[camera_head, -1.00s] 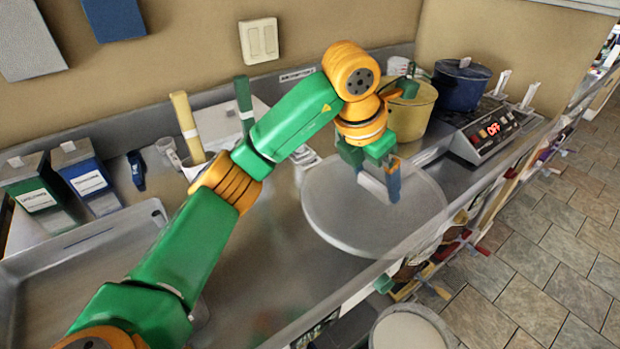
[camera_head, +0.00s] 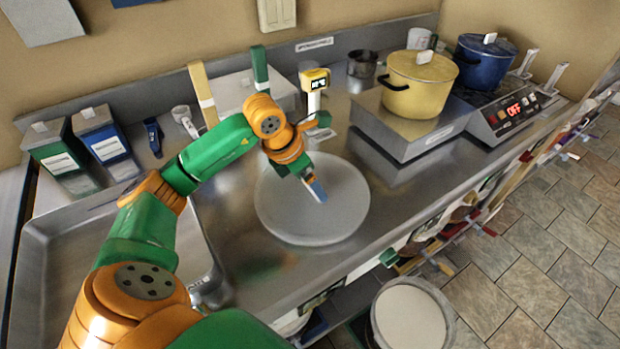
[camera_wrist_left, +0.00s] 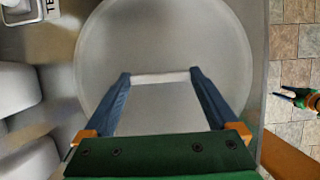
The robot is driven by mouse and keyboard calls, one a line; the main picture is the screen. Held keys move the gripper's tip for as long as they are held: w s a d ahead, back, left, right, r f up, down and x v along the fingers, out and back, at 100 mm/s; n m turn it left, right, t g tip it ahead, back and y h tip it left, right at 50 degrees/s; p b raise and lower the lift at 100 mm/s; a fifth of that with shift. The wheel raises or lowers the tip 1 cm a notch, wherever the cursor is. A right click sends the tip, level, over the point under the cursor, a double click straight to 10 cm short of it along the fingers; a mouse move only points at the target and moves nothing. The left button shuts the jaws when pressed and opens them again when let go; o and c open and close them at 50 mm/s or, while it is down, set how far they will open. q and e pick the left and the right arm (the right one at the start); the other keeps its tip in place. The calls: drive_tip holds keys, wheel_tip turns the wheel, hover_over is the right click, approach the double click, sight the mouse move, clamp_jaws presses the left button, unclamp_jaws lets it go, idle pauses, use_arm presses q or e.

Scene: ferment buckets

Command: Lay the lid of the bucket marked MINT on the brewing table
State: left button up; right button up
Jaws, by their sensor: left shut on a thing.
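A round pale grey lid (camera_head: 275,218) is level over the bare steel brewing table (camera_head: 240,240), inside its front edge. My left gripper (camera_head: 318,192) is above the lid, shut on its bar handle. The wrist view shows the light handle (camera_wrist_left: 160,78) between the two blue fingertips, with the lid (camera_wrist_left: 110,45) beneath. I cannot tell whether the lid touches the steel. A round bucket (camera_head: 411,318) stands below the front edge; no MINT marking is readable.
A steel tray (camera_head: 60,245) lies left of the lid. A yellow pot (camera_head: 418,85) on a steel block (camera_head: 405,125) and a blue pot (camera_head: 482,72) on a hotplate (camera_head: 510,112) stand right. A yellow-topped thermometer (camera_head: 314,82) and two canisters (camera_head: 65,160) (camera_head: 105,140) are behind.

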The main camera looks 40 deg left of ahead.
use_arm(q)
drive_tip(key=shift+f, duration=0.35)
drive_tip(key=o, duration=1.1)
drive_tip(key=shift+w, duration=0.1)
drive_tip(key=shift+o, duration=0.2)
drive_tip(key=shift+r, duration=0.1)
drive_tip(key=v, duration=1.2)
drive_tip(key=shift+a, duration=0.1)
